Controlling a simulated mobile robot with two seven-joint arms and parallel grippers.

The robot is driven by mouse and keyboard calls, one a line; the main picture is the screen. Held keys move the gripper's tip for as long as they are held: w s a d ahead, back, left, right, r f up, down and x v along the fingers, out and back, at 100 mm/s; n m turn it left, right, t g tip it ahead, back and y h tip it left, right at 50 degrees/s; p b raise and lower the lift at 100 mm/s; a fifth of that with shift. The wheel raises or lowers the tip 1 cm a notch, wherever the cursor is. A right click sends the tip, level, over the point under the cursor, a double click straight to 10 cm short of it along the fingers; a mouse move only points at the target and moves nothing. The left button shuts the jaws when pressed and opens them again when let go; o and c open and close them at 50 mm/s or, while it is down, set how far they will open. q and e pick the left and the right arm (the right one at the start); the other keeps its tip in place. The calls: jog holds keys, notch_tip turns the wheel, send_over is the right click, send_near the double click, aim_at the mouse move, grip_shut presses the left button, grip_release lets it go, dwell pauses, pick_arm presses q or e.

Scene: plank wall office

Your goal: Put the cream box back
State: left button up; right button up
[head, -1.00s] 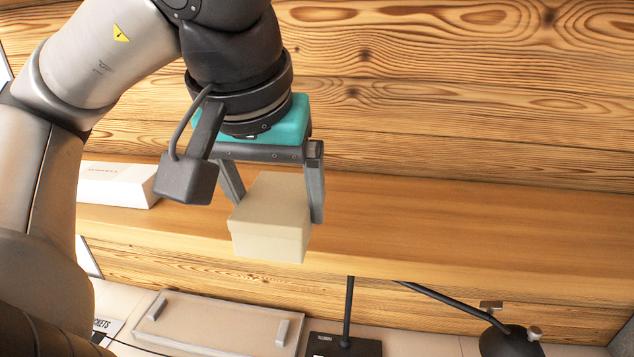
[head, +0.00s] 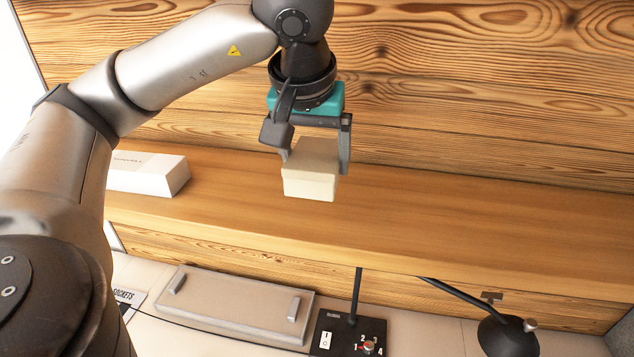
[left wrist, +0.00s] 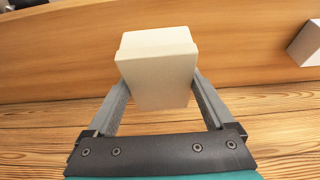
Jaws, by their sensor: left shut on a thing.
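The cream box (head: 311,172) is a small lidded box held between the fingers of my left gripper (head: 316,158) in the head view. The gripper is shut on it from both sides, over the wooden shelf (head: 430,215). In the left wrist view the cream box (left wrist: 158,70) sits between the two fingers of the left gripper (left wrist: 160,95). Whether the box's underside touches the shelf I cannot tell. My right gripper is in neither view.
A white box (head: 150,174) lies on the shelf to the left. Below the shelf are a grey tray with handles (head: 235,304), a black switch box (head: 340,338) and a dark lamp (head: 500,335). The shelf right of the gripper is clear.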

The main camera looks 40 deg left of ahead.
pick_arm(q)
jog(key=shift+x, duration=1.15)
notch_tip(320, 180, down, 4)
jog(key=shift+s, duration=0.15)
jog(key=shift+w+a+f+p, duration=0.15)
jog(key=shift+w+f+p, duration=0.2)
jog(key=shift+p, duration=0.2)
jog(key=shift+f, duration=0.1)
jog(key=shift+f+b, duration=0.2)
jog(key=shift+b, duration=0.1)
jog(key=o, duration=1.5)
jog(key=shift+r, duration=0.2)
